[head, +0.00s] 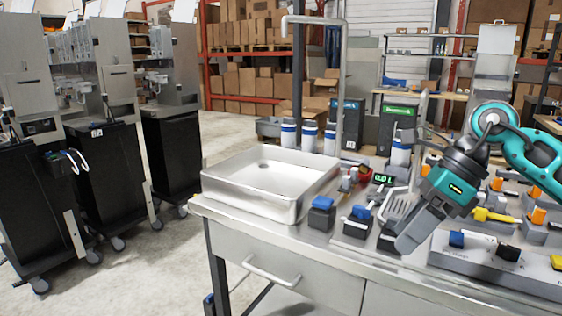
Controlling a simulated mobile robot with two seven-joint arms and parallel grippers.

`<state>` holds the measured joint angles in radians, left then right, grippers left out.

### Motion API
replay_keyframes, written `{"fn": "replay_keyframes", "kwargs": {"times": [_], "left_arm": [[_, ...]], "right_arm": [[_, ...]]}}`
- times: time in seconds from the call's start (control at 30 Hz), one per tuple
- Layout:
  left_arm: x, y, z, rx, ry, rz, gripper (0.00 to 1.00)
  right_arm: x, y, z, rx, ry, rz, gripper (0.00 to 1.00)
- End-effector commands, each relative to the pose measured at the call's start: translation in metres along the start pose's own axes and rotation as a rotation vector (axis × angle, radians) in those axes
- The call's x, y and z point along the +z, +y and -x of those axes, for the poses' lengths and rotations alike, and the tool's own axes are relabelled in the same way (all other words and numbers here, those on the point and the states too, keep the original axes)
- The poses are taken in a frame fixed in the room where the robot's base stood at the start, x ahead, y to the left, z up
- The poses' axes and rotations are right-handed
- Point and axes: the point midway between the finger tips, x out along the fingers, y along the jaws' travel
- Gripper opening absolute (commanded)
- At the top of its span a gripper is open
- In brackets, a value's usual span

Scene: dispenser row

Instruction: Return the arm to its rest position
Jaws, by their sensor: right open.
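My right arm (540,150) comes in from the right, above the steel workbench (320,248). Its gripper (404,245) points down and to the left, over the bench near its front edge. I see no object held between its fingers, which are seen from the side. The gripper hides part of the dispenser row behind it. My left gripper is not in view.
A steel sink (268,180) with a tall tap pipe (343,80) is left of the gripper. Blue-handled dispensers (321,213), a green display (383,179) and white-blue cups (309,137) crowd the bench. Black carts (108,165) stand left; floor between is clear.

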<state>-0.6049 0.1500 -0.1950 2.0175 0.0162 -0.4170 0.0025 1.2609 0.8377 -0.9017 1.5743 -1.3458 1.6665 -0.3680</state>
Motion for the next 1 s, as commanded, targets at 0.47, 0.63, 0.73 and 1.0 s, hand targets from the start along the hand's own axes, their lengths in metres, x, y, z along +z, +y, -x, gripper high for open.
{"fn": "replay_keyframes", "kwargs": {"times": [0.47, 0.63, 0.73, 1.0], "left_arm": [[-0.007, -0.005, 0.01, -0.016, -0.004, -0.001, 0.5], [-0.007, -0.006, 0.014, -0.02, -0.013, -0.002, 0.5], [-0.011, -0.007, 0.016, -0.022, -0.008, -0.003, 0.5], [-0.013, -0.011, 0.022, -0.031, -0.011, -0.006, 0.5]], "right_arm": [[0.103, 0.095, -0.098, 0.774, -0.82, -0.536, 0.64], [0.101, 0.081, -0.102, 0.998, -1.086, -0.956, 0.64], [0.082, 0.062, -0.113, 1.098, -1.22, -1.249, 0.64], [-0.033, 0.024, -0.182, 1.204, -1.472, -2.178, 0.64]]}}
